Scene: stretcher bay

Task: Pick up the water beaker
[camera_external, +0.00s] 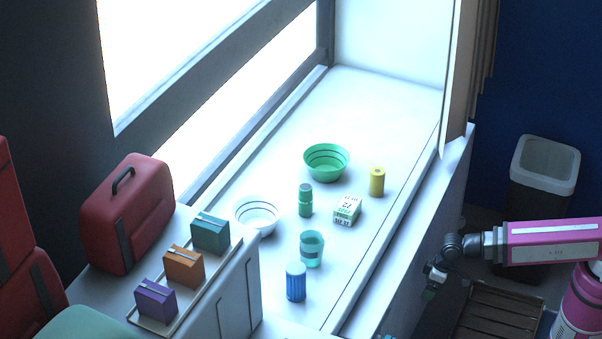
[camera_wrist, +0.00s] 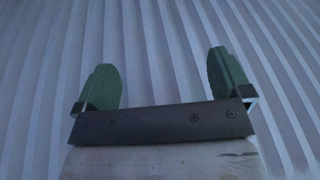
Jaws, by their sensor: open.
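The water beaker looks to be the teal cup with a darker band (camera_external: 312,248), standing upright on the white window ledge (camera_external: 375,100). A blue ribbed cylinder (camera_external: 296,282) stands just in front of it. My gripper (camera_external: 433,283) is off to the right of the ledge, beside its outer face and well apart from the beaker. In the wrist view my gripper (camera_wrist: 165,82) shows two green fingertips spread wide with nothing between them. The beaker is not in the wrist view, which shows only a pale ribbed surface (camera_wrist: 160,35).
The ledge also holds a green bowl (camera_external: 326,162), a white bowl (camera_external: 257,215), a green bottle (camera_external: 305,200), a white-green box (camera_external: 347,210) and a yellow cylinder (camera_external: 377,181). A tray (camera_external: 222,255) with small boxes is at left. A bin (camera_external: 545,165) and wooden crate (camera_external: 497,312) are right.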

